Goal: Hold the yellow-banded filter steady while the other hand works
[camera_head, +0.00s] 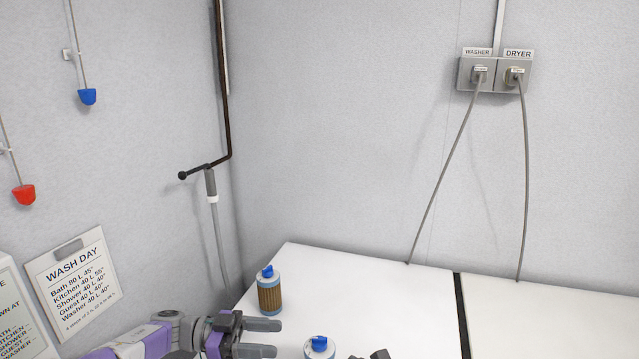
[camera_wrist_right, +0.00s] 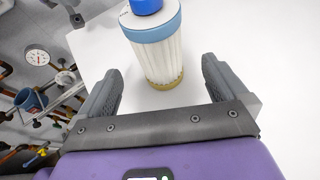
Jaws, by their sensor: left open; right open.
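The yellow-banded filter (camera_wrist_right: 160,50) shows in the right wrist view, with white pleats, a blue cap, a light blue upper band and a yellow band at its lower end. It stands between and just beyond the fingers of my right gripper (camera_wrist_right: 160,72), which is open with a gap on both sides. A blue-capped filter top (camera_head: 319,347) at the bottom edge of the head view looks like the same filter; its lower part is cut off. My left gripper (camera_head: 278,338) is open and empty, left of that top, its fingers pointing right.
A brown-pleated filter (camera_head: 270,294) with a blue cap stands behind my left gripper near the left edge of the white top (camera_head: 370,290). A dark gap (camera_head: 461,315) splits the surface. Two cables (camera_head: 526,180) hang behind. A gauge (camera_wrist_right: 38,57) and pipes lie at left.

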